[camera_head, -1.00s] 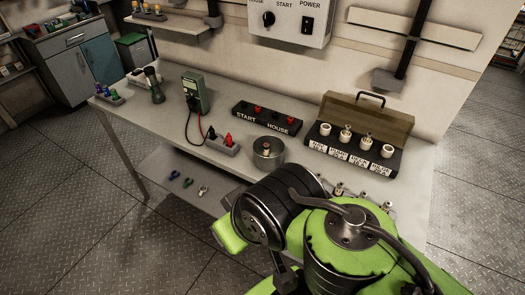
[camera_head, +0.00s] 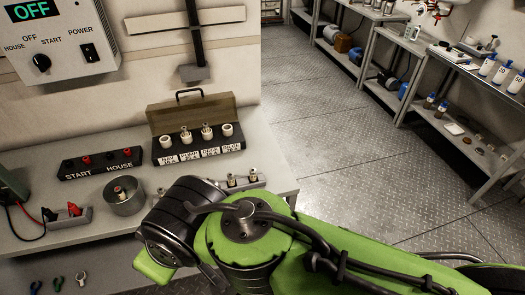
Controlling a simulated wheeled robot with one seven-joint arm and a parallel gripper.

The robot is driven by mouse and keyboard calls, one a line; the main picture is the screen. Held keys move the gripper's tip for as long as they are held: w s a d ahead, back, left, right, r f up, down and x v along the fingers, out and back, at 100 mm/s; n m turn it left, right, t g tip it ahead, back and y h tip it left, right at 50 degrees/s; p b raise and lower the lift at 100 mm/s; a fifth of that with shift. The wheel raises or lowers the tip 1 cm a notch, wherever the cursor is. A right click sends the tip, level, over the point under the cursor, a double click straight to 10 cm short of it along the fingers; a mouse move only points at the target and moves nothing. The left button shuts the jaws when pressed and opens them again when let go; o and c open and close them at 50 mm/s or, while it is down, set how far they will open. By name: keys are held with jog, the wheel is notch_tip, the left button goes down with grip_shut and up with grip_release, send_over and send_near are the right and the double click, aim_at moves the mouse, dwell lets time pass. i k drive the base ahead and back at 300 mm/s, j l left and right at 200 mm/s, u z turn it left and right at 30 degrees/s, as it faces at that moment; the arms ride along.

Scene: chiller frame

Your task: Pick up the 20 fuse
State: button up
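Small fuses (camera_head: 253,175) with pale bodies and metal caps stand in a row on a strip at the table's front right, partly hidden behind my arm. An open fuse box (camera_head: 197,151) behind them holds several white round fuse pieces in a row, with white labels below. A metal pot (camera_head: 124,196) to the left has a small fuse-like piece in it. I cannot read a 20 on any fuse, so I cannot tell which one it is. My green and black arm covers the lower middle, and my gripper does not show.
A black START/HOUSE panel (camera_head: 101,164) with red parts lies left of the fuse box. A holder with red plugs (camera_head: 68,213) is at the left. A control box (camera_head: 59,43) reading OFF hangs above. Open floor (camera_head: 335,150) and loaded shelves (camera_head: 470,125) lie to the right.

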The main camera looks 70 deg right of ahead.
aim_at(231, 176)
jog(key=k+z, duration=0.2)
jog(key=z, duration=1.45)
jog(key=k+l+u, duration=0.5)
